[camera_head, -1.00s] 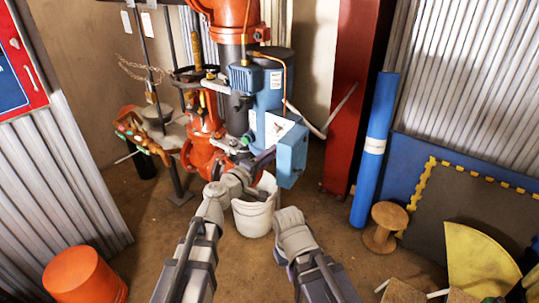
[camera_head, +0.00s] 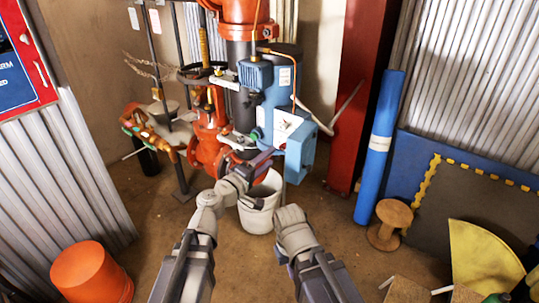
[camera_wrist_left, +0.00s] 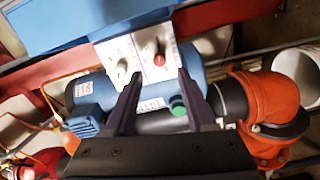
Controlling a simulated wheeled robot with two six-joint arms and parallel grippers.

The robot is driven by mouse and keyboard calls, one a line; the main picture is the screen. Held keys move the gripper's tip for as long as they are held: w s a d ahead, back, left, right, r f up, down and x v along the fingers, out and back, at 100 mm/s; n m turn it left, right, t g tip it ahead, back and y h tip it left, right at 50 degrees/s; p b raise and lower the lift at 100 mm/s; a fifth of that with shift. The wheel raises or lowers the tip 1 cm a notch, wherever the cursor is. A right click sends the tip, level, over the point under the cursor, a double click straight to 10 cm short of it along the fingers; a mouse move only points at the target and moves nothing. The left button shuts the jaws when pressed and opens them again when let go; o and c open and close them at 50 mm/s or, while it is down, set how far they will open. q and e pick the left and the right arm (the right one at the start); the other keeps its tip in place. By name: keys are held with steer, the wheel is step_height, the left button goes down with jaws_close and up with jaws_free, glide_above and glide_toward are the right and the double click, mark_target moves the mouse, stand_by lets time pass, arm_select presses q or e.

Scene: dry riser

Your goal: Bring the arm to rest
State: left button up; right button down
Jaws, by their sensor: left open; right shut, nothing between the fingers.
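My left arm reaches up from the bottom of the head view to my left gripper (camera_head: 264,160), just left of a blue control box (camera_head: 301,151). In the left wrist view its two dark fingers (camera_wrist_left: 159,80) stand apart with nothing between them.
A blue motor (camera_head: 255,74) and orange pipework (camera_head: 207,143) stand behind the left gripper. A white bucket (camera_head: 258,213) is below it. An orange bucket (camera_head: 91,273), a blue roll (camera_head: 379,148) and a wooden spool (camera_head: 389,225) stand around. Bare floor lies between.

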arm_select(q)
steer(key=shift+v, duration=1.1)
arm_select(e)
steer(key=shift+s+a, duration=0.15)
steer(key=shift+a, duration=0.35)
